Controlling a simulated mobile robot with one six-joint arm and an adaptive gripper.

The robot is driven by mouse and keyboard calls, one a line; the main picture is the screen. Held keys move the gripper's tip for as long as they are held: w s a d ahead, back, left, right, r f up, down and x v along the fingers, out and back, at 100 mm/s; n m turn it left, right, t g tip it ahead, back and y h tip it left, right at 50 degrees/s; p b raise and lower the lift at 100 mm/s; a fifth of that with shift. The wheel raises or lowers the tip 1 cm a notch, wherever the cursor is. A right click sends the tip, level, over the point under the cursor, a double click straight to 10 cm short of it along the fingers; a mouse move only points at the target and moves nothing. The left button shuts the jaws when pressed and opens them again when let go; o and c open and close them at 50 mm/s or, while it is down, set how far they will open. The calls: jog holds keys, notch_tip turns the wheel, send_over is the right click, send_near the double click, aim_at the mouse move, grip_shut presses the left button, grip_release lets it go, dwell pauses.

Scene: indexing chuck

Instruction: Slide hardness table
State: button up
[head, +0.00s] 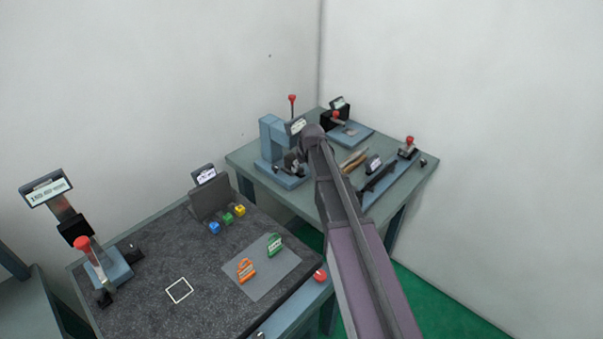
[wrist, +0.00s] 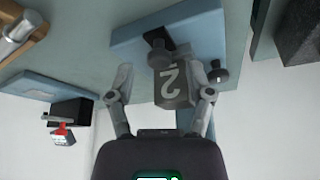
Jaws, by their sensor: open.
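The blue hardness tester (head: 268,138) stands on the far bench, a red-knobbed lever rising behind it. My arm reaches over that bench, and my gripper (head: 291,160) is low in front of the tester, partly merged with dark parts there. In the wrist view my gripper (wrist: 161,70) is open. A grey block marked with an upside-down "2" (wrist: 172,88) sits between its fingers, seemingly not clamped. Dark round knobs (wrist: 160,56) show beside the block, in front of a light blue base (wrist: 205,35). I cannot tell clearly which part is the sliding table.
On the far bench, a red-knobbed fixture (head: 336,116) stands behind and a long blue rail fixture (head: 385,178) lies right. The near dark-topped bench holds a display stand (head: 75,225), coloured cubes (head: 227,218), and an orange (head: 245,270) and a green piece (head: 274,245) on a grey mat.

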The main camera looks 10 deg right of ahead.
jog(key=shift+w+f+b, duration=0.2)
jog(key=shift+f+b, duration=0.15)
jog(key=shift+f, duration=0.2)
grip_shut()
